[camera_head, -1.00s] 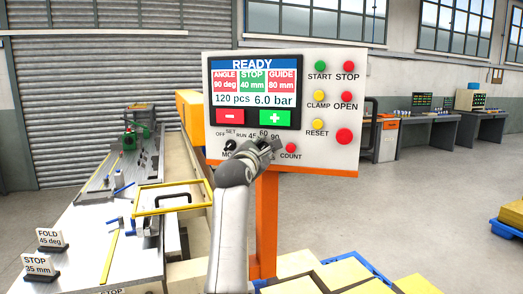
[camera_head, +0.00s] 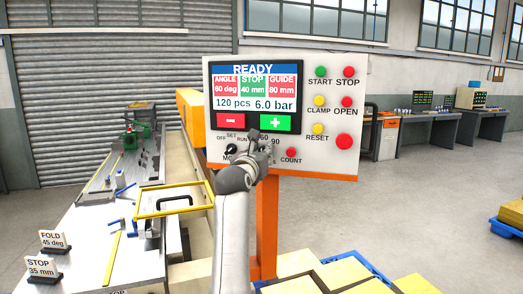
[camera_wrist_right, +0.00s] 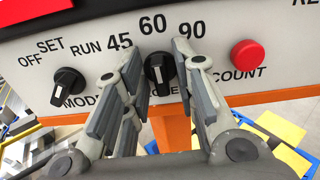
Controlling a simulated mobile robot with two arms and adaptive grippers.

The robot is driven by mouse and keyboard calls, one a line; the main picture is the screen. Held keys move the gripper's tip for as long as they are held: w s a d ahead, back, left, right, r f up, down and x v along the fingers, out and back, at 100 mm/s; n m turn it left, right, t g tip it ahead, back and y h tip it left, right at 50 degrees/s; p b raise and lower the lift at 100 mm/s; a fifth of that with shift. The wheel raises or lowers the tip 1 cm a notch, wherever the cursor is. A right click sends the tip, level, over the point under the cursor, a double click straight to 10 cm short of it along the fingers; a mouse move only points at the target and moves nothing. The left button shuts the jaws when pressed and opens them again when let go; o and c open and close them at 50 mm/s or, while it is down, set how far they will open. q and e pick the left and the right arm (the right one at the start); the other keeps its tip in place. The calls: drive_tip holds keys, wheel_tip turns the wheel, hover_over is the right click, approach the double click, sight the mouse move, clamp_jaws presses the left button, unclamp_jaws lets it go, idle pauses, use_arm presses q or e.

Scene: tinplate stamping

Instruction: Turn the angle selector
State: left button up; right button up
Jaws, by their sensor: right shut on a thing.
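The control panel (camera_head: 340,110) stands upright on an orange post, and its screen (camera_head: 253,95) reads READY, angle 60 deg, stop 40 mm, guide 80 mm. The angle selector (camera_wrist_right: 158,70) is a black knob with a white pointer line under the marks 45, 60 and 90. Its pointer stands near upright, toward 60. My right gripper (camera_head: 259,146) is at the panel's lower edge and hides the selector in the head view. My left gripper is not in view.
The mode knob (camera_wrist_right: 68,87) is left of the selector, and the red count button (camera_wrist_right: 249,56) is close on the right. Signs (camera_head: 53,241) read FOLD 45 deg and STOP 35 mm. A yellow-framed part (camera_head: 172,199) lies below the panel.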

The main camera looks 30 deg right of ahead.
drive_tip(key=n+p, duration=0.6)
drive_tip(key=n, duration=0.1)
drive_tip(key=shift+r+n+p, duration=0.1)
drive_tip(key=shift+n+p, duration=0.25)
drive_tip(key=shift+n, duration=0.05)
drive_tip(key=shift+a+n+p, duration=0.1)
drive_tip(key=shift+n+p, duration=0.3)
clamp_jaws()
drive_tip(key=o, duration=0.7)
unclamp_jaws()
drive_tip(key=shift+w+f, duration=0.1)
drive_tip(key=shift+f, duration=0.1)
